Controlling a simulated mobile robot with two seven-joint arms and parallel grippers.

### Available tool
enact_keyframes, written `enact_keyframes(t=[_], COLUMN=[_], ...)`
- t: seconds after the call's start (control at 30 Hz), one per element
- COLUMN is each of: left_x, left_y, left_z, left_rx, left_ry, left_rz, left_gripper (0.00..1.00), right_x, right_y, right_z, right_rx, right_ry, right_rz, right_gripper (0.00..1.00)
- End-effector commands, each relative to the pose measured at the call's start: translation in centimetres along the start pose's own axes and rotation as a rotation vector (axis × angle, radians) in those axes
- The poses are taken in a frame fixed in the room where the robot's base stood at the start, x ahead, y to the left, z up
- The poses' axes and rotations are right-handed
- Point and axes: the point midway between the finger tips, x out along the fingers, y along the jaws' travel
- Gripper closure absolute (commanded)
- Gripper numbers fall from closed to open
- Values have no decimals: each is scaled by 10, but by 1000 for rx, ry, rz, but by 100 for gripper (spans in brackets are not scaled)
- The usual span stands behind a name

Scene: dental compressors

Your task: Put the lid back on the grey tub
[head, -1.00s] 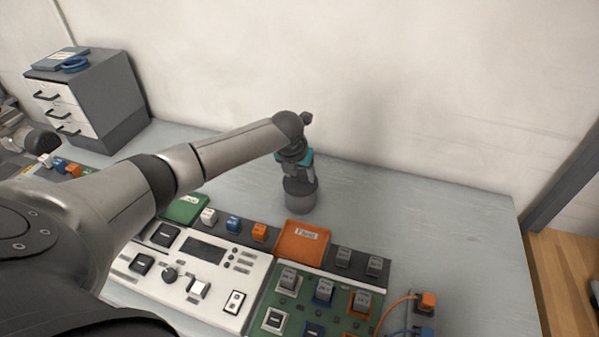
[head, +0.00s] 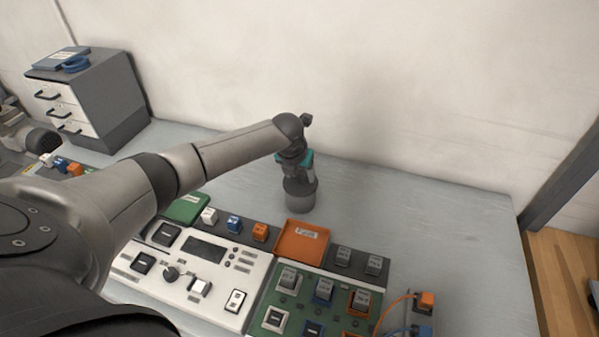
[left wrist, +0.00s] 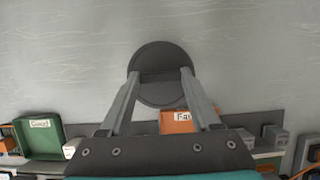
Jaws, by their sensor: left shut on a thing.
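The grey tub (head: 300,197) stands upright on the grey bench, behind the orange tray. My left gripper (head: 299,177) points down right over it. In the left wrist view, a round dark grey lid (left wrist: 160,53) lies below the gripper, with a raised bar across its middle. The left gripper's two fingertips (left wrist: 161,76) are shut on that bar from both sides. The lid is at the tub's top; I cannot tell whether it rests on the rim or hangs just above it. The lid hides the tub's inside. My right gripper is not in view.
An orange tray (head: 302,256) and a green tray (head: 188,207) stand in front of the tub. A white control panel (head: 190,277) and a green button board (head: 318,301) lie nearer. A drawer cabinet (head: 110,92) stands at the back left. The bench right of the tub is clear.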

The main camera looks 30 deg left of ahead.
Motion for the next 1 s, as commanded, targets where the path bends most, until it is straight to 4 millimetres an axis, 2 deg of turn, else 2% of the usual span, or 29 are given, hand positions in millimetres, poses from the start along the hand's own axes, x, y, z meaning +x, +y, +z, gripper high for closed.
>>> enact_keyframes(t=[0.27, 0.3, 0.6, 1.0], left_x=[0, 0, 0, 0], left_y=[0, 0, 0, 0], left_z=[0, 0, 0, 0], left_rx=[0, 0, 0, 0], left_ry=[0, 0, 0, 0], left_rz=[0, 0, 0, 0], left_gripper=[90, 35, 1, 0], right_x=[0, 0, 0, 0], right_y=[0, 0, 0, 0], right_z=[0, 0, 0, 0], right_rx=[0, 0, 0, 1], right_ry=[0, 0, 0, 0], right_rz=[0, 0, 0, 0], right_gripper=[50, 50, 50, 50])
